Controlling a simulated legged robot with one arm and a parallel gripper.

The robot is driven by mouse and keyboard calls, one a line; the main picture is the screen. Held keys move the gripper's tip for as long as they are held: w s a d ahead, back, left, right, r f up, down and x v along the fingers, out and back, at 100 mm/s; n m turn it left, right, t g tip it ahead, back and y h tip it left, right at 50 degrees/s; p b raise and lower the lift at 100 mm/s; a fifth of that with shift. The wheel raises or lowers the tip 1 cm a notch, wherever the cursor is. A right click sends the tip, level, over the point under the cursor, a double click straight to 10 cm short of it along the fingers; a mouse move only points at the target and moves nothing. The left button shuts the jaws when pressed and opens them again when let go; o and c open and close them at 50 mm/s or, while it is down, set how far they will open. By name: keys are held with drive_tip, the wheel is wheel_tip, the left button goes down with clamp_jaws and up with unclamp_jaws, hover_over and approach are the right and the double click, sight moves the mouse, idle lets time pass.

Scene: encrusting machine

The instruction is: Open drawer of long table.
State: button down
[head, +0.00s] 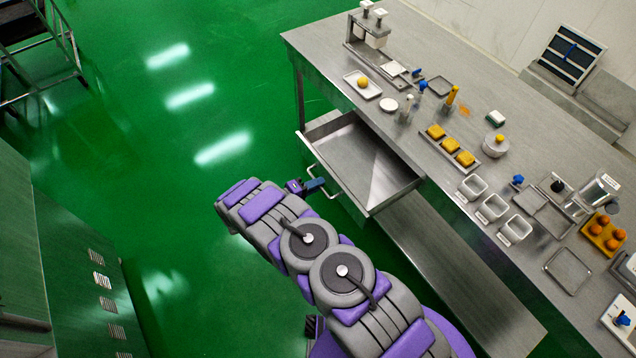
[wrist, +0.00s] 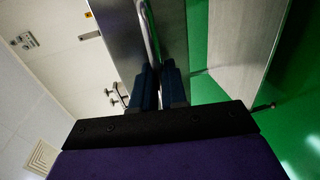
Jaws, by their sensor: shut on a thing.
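The long steel table (head: 330,62) runs from the upper middle to the lower right in the head view. Its drawer (head: 352,150) is pulled well out and looks empty. A bar handle (head: 333,196) runs along the drawer front. My gripper (head: 322,184) is at the handle, shut on it about midway along. In the wrist view the two dark fingers (wrist: 159,85) close around the metal handle (wrist: 148,35), with the steel drawer front (wrist: 172,30) beside it. The exact contact between the fingertips is partly hidden.
A lower shelf (head: 450,262) lies under the drawer. A green metal cabinet (head: 75,270) stands at left. Green floor (head: 190,130) between them is clear.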

drive_tip(key=shift+s+d+f, duration=0.15)
drive_tip(key=shift+d+f, duration=0.05)
drive_tip(key=shift+f, duration=0.15)
drive_tip(key=c, duration=1.4)
unclamp_jaws()
drive_tip(key=shift+o, duration=0.5)
drive_tip(key=shift+w+r, duration=0.1)
drive_tip(key=shift+w, duration=0.15)
drive_tip(key=shift+a, duration=0.1)
drive_tip(key=p+v, duration=0.3)
drive_tip(key=v, duration=1.4)
drive_tip(key=shift+a, duration=0.1)
